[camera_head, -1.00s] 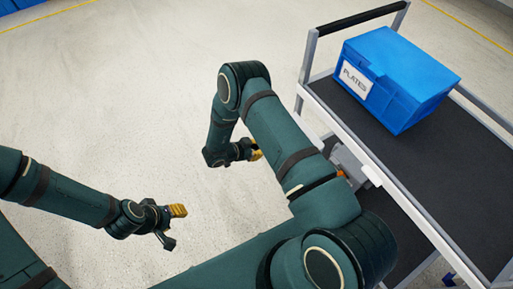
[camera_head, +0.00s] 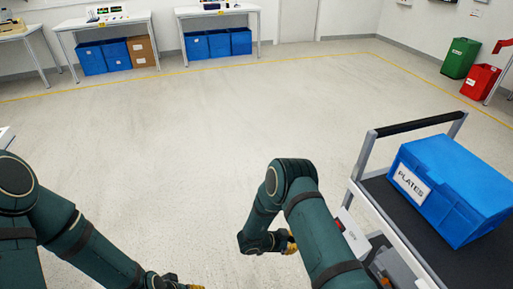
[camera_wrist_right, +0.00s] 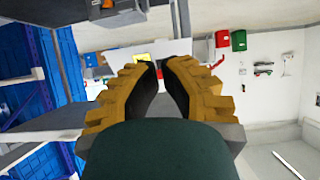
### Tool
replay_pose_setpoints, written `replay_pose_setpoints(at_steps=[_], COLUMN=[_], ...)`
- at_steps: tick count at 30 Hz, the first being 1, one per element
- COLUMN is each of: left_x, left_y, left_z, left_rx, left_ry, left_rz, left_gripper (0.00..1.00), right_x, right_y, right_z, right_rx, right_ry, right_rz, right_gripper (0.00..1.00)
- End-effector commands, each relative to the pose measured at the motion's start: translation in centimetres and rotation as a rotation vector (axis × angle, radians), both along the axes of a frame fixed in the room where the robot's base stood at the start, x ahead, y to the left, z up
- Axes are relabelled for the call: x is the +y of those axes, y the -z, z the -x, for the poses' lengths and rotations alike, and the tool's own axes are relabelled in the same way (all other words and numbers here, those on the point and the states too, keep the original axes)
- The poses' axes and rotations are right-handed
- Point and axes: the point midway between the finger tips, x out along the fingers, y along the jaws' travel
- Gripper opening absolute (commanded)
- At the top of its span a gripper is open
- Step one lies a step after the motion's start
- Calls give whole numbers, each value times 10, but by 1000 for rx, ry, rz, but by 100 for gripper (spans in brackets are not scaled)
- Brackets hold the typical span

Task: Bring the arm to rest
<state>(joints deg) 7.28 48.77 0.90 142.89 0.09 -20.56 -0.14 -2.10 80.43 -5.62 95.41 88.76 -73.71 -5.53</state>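My right gripper (camera_head: 291,242) hangs over bare floor to the left of the trolley, its yellow fingers partly hidden by my arm. In the right wrist view its two yellow fingers (camera_wrist_right: 160,72) stand apart with nothing between them. My left gripper (camera_head: 182,284) shows at the bottom edge of the head view, mostly cut off, so its opening cannot be judged. A pale box with a small red part (camera_head: 350,232) sits beside the trolley, behind my right forearm. I cannot make out a switch knob on it.
A trolley with a black handle (camera_head: 415,125) stands at the right, carrying a blue crate labelled PLATES (camera_head: 455,195). The floor (camera_head: 200,140) ahead is clear. Workbenches (camera_head: 105,22) with bins stand far back; green (camera_head: 459,58) and red bins (camera_head: 480,80) are far right.

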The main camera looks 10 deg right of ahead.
Motion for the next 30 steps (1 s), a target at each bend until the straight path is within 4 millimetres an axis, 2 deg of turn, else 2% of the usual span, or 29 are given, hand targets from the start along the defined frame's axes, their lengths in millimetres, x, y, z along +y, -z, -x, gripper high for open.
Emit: replay_pose_setpoints(at_steps=[4,8,12,16,20,24,30], left_x=[0,0,0,0,0,0,0], left_y=[0,0,0,0,0,0,0], left_z=[0,0,0,0,0,0,0], left_rx=[0,0,0,0,0,0,0], left_ry=[0,0,0,0,0,0,0], left_rz=[0,0,0,0,0,0,0], left_gripper=[47,47,47,47,47,47,47], right_x=[0,4,24,55,92,127,153], right_y=[-1,-3,-8,-17,-32,-55,-80], right_z=[-2,-12,-19,-9,19,67,126], right_rx=[-2,-6,12,59,137,246,382], right_ry=[-26,-152,-394,-635,-878,-1120,-1354], right_rz=[-18,-105,-281,-462,-639,-806,-946], right_gripper=[0,0,0,0,0,0,0])
